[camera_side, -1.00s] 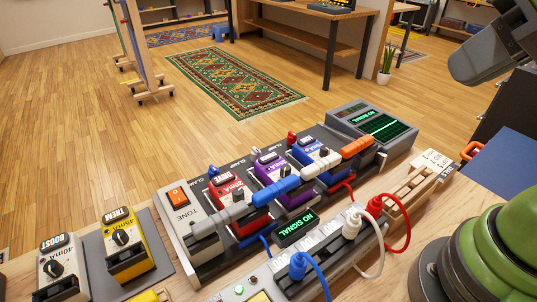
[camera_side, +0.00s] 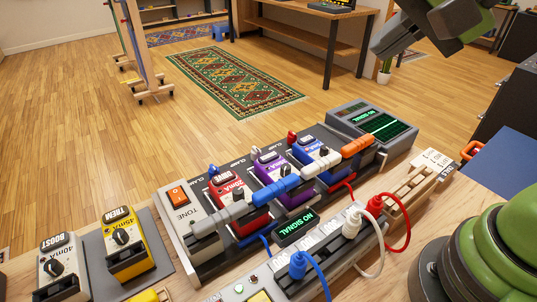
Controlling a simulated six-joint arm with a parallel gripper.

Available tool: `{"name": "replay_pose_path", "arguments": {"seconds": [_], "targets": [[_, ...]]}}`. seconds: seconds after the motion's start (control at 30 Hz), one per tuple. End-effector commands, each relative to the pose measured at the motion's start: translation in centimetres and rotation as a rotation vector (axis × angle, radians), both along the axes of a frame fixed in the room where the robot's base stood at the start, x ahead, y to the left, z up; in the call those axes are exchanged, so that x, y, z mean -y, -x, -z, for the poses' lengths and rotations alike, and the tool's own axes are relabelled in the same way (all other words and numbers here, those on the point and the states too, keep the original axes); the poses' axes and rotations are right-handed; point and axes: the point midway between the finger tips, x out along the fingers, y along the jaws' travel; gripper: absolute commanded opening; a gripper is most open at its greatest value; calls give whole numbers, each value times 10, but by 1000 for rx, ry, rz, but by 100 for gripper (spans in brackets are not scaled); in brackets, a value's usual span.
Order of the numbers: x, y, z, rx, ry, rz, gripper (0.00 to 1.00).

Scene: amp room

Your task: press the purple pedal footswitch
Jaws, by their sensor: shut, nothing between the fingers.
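The purple pedal (camera_side: 294,199) sits in the row on the dark pedalboard, between a red pedal (camera_side: 232,188) and a blue pedal (camera_side: 312,150). It has a dark label plate and a black knob on top. A blue bar (camera_side: 276,191) lies across it and hides part of its top; I cannot make out the footswitch clearly. My gripper (camera_side: 383,46) is at the upper right, shut and empty, high above the board and well apart from the purple pedal.
Grey (camera_side: 222,219), white (camera_side: 322,165) and orange (camera_side: 357,146) bars lie along the row. A screen unit (camera_side: 375,122) stands at the board's far right end. Yellow and cream pedals stand at left.

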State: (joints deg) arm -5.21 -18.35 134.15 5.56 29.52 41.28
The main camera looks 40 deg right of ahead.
Motion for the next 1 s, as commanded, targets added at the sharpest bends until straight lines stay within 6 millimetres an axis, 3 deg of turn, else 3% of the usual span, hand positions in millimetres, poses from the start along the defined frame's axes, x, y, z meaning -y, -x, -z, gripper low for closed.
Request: {"name": "replay_pose_path", "arguments": {"seconds": [0.1, 0.3, 0.5, 0.7, 1.0], "targets": [[-10, -37, 15, -27, -134, 170, 0], [-29, -93, 50, -51, -379, 462, 0], [-50, -134, 94, -69, -607, 712, 0], [-63, -153, 125, -82, -757, 862, 0], [-67, -158, 134, -84, -807, 908, 0]]}}
